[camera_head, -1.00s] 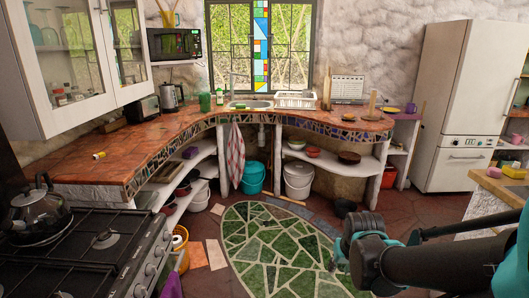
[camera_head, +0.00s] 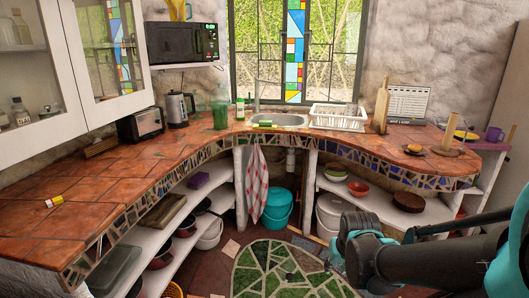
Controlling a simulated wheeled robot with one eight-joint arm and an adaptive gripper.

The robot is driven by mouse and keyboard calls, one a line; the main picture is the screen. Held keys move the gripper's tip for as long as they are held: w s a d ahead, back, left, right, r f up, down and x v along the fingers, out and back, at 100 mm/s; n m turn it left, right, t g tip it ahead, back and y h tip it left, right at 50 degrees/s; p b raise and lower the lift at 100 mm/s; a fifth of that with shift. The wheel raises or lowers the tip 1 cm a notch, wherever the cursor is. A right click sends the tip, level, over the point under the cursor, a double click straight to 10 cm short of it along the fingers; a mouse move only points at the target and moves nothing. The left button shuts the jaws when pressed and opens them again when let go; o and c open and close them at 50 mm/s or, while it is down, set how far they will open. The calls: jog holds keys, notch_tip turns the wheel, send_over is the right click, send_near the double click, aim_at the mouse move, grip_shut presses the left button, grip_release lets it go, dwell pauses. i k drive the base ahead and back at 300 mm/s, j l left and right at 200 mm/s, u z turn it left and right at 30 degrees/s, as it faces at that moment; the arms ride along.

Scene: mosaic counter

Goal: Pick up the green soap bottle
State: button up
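A small green and white bottle (camera_head: 240,109), likely the soap bottle, stands upright on the tiled counter (camera_head: 118,178), just left of the sink. A larger green translucent container (camera_head: 220,112) stands close to its left. My gripper (camera_head: 337,262) is at the lower right, low in front of the counter and well apart from the bottle. Its fingers are too small and dark to tell whether they are open.
The sink (camera_head: 278,120), a white dish rack (camera_head: 338,117), a kettle (camera_head: 180,108) and a toaster (camera_head: 140,125) stand on the counter. A microwave (camera_head: 182,43) hangs above. A teal bucket (camera_head: 277,208) sits below. The green floor mosaic (camera_head: 285,272) is clear.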

aim_at(240, 114)
jog(key=i+j+z, duration=0.1)
jog(key=i, duration=0.4)
jog(key=i+j+z, duration=0.1)
jog(key=i, duration=0.45)
jog(key=i+j+z, duration=0.1)
jog(key=i+j, duration=0.15)
jog(key=i, duration=0.25)
